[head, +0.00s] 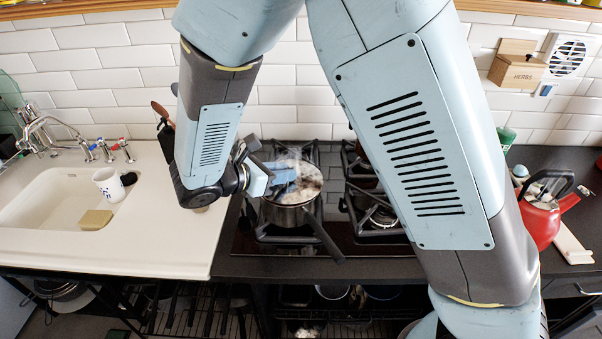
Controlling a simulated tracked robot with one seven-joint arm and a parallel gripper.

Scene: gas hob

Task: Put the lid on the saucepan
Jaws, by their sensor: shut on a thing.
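The steel saucepan (288,216) stands on the left part of the gas hob (335,241), its dark handle (325,238) pointing toward the front right. My gripper (284,177) is at the pan's mouth, coming in from the left, and is shut on the lid (305,178). The lid looks glassy, with pale and brownish patches, and lies over or very close to the pan's rim. Whitish haze there blurs the edge, so I cannot tell whether it is fully seated. My fingers and wrist hide the lid's knob and left side.
My arm hides much of the hob's right side. A red kettle (540,222) stands on the right counter. At left is a sink (48,208) with a white mug (107,184) and a sponge (96,220). The pale counter left of the hob is mostly clear.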

